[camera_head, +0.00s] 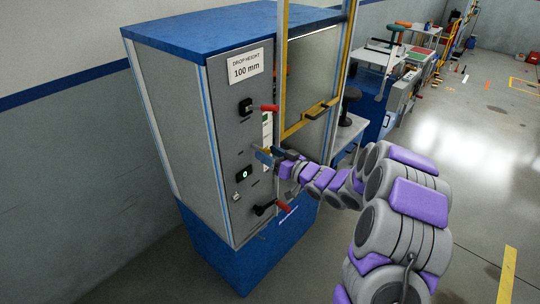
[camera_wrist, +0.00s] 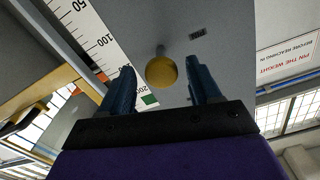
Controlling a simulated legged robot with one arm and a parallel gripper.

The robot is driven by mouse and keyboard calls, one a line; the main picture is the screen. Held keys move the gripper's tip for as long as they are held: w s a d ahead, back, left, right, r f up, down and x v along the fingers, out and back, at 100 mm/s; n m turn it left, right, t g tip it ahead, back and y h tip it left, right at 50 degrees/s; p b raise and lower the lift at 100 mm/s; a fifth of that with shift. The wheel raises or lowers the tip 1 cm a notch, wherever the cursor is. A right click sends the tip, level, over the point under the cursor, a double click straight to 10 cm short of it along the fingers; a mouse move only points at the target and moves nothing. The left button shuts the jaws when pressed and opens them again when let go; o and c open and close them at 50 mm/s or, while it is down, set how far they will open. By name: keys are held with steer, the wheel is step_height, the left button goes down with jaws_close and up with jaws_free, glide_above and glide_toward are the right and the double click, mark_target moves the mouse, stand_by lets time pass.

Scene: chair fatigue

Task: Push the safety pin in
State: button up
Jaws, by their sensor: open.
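The safety pin shows in the wrist view as a round yellow knob (camera_wrist: 161,72) with a short grey stem behind it, standing out from a grey panel (camera_wrist: 225,65). My gripper (camera_wrist: 162,68) is open, with one dark blue finger on each side of the knob and visible gaps between. In the head view my gripper (camera_head: 265,156) is at the front of the grey machine cabinet (camera_head: 225,125), around mid height. The knob is hard to make out there.
A yellow-framed guard (camera_head: 284,70) stands to the right. A ruler scale (camera_wrist: 95,40) lies left of the knob in the wrist view. Open floor (camera_head: 490,130) is at right.

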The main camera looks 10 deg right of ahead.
jaws_close()
stand_by(0.7)
